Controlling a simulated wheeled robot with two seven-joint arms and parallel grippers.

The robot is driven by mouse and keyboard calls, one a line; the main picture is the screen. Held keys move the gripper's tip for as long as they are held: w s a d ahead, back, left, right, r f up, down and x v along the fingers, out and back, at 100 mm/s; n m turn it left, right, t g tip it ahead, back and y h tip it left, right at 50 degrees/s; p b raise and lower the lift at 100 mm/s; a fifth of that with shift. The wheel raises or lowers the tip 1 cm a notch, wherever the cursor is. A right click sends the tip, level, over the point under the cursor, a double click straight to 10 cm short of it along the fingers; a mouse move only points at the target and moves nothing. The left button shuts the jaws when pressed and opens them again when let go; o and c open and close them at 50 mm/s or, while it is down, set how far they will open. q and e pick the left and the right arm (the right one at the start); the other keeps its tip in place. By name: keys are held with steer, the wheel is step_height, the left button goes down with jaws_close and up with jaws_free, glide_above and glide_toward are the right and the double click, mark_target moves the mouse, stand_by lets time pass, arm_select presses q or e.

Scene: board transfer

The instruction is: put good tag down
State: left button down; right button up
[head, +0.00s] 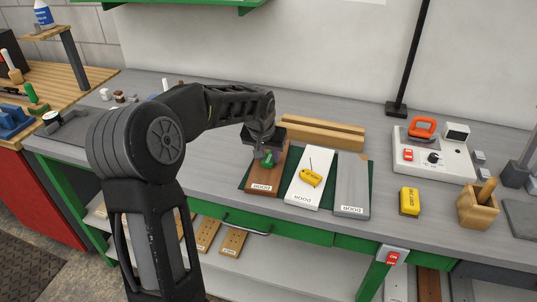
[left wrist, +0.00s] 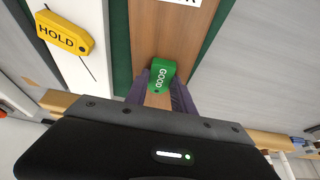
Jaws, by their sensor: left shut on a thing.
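My left gripper (head: 265,153) is shut on the green GOOD tag (head: 267,160), low over the brown board (head: 263,188). I cannot tell whether the tag touches the board. A yellow HOLD tag (head: 311,177) lies on the white board (head: 306,196) beside it and also shows in the left wrist view (left wrist: 64,33). My right gripper is not in view.
The boards lie on a green mat (head: 330,160), with a grey board (head: 352,190) at the right. A wooden rail (head: 320,133) stands behind. A yellow block (head: 410,201), a wooden holder (head: 478,205) and a control box (head: 433,160) are further right. Bare bench lies between.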

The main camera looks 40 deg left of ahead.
arm_select(q)
steer(key=c, duration=1.1)
jaws_free()
steer(key=shift+o, duration=0.2)
steer(key=shift+r, duration=0.1)
steer(key=shift+r, duration=0.2)
steer(key=v, duration=1.1)
steer(key=shift+s+r+b, duration=0.2)
steer(key=shift+r+b, duration=0.1)
steer(key=shift+d, duration=0.15)
